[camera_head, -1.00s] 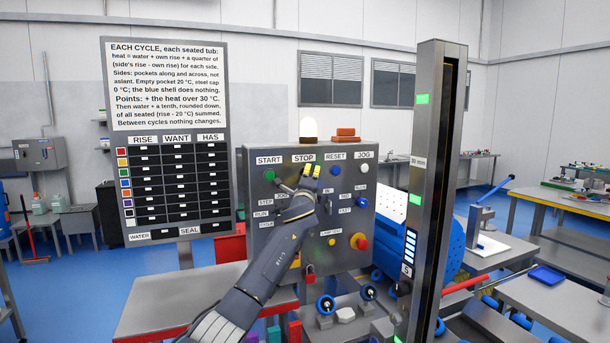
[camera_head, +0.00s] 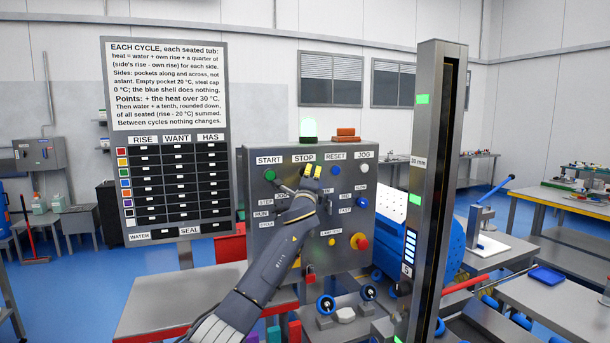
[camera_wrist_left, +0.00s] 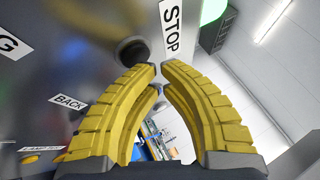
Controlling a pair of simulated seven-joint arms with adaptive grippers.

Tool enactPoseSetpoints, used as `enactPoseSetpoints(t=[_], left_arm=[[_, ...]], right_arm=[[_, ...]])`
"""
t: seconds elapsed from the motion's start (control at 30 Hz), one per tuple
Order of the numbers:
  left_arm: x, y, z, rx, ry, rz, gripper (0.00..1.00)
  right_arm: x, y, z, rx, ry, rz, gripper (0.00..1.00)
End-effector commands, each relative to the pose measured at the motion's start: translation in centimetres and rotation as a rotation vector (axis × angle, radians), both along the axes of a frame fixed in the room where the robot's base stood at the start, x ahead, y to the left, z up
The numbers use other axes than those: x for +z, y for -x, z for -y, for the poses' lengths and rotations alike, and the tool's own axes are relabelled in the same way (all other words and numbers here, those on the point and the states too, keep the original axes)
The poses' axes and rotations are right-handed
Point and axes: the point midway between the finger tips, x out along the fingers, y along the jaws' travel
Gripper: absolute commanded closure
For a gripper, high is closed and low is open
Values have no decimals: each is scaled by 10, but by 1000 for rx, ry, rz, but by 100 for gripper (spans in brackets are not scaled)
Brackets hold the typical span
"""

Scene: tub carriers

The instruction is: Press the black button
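The black button (camera_wrist_left: 132,50) sits below the STOP label on the grey control panel (camera_head: 350,258). It shows in the left wrist view just up and left of my fingertips. In the head view my gripper hides it. My left gripper (camera_head: 313,170) has its yellow fingers pointed at the panel below the STOP label (camera_head: 303,158). In the left wrist view the two fingertips (camera_wrist_left: 159,68) nearly meet, with nothing held between them. I cannot tell whether they touch the button. My right gripper is not in view.
The green button (camera_head: 269,175), blue button (camera_head: 336,171) and white button (camera_head: 364,168) flank the STOP spot. A red emergency knob (camera_head: 360,242) is lower right. A tall metal post (camera_head: 432,190) stands to the right.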

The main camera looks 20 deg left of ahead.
Motion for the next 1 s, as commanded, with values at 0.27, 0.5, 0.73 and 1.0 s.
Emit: enactPoseSetpoints(t=[0.27,0.5,0.73,1.0], left_arm=[[0,15,13,-3,0,1,100],[0,31,25,-2,1,2,100],[0,43,35,-1,0,0,100],[0,46,38,-1,-1,1,100]], right_arm=[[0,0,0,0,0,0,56],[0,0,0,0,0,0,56],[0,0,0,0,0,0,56],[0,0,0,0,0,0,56]])
